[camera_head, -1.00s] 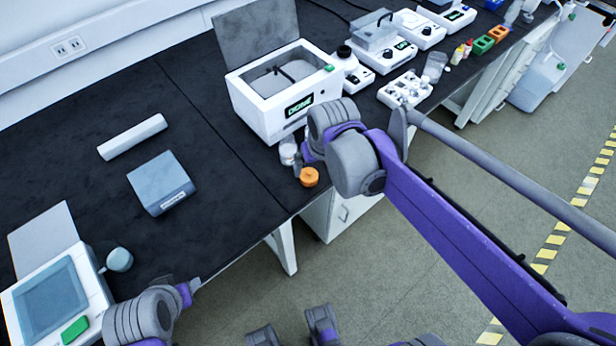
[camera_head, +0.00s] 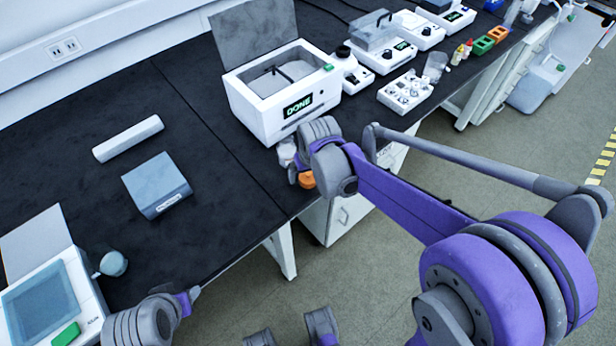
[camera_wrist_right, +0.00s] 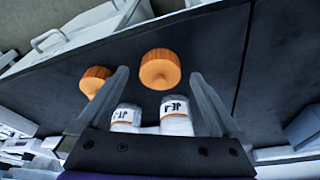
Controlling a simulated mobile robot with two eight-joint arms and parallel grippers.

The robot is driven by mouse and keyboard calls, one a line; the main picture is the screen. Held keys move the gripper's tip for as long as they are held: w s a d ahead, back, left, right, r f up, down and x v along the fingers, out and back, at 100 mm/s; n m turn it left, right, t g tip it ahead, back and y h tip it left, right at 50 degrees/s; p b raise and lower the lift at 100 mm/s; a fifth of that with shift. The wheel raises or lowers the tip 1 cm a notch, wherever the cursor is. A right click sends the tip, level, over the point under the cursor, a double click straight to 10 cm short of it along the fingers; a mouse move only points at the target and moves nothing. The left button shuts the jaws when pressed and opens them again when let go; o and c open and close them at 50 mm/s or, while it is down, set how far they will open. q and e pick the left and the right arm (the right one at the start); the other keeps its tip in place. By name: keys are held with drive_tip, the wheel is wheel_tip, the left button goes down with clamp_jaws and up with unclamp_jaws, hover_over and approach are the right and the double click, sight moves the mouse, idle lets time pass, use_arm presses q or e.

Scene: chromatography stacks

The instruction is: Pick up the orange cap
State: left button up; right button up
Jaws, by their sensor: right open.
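In the right wrist view, an orange cap (camera_wrist_right: 160,68) sits on the dark bench between the tips of my right gripper (camera_wrist_right: 160,75), which is open and empty. A second orange cap (camera_wrist_right: 95,80) shows beside the left finger in that view, partly behind it. Two white labelled bottles (camera_wrist_right: 125,116) (camera_wrist_right: 176,116) stand between the fingers nearer the palm. In the head view, one orange cap (camera_head: 306,181) shows near the bench's front edge, partly covered by my right gripper (camera_head: 294,173). My left gripper (camera_head: 192,296) is at the lower left; its jaws are unclear.
A white device with a display (camera_head: 283,95) stands just behind the right gripper. A white rack of small items (camera_head: 405,93) is to its right. A grey-blue box (camera_head: 157,184) and a white roll (camera_head: 128,138) lie at left. The bench middle is clear.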

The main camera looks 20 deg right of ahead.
drive_tip(key=shift+w+f, duration=0.1)
drive_tip(key=shift+f, duration=0.15)
drive_tip(key=c, duration=1.4)
drive_tip(key=shift+r, duration=0.15)
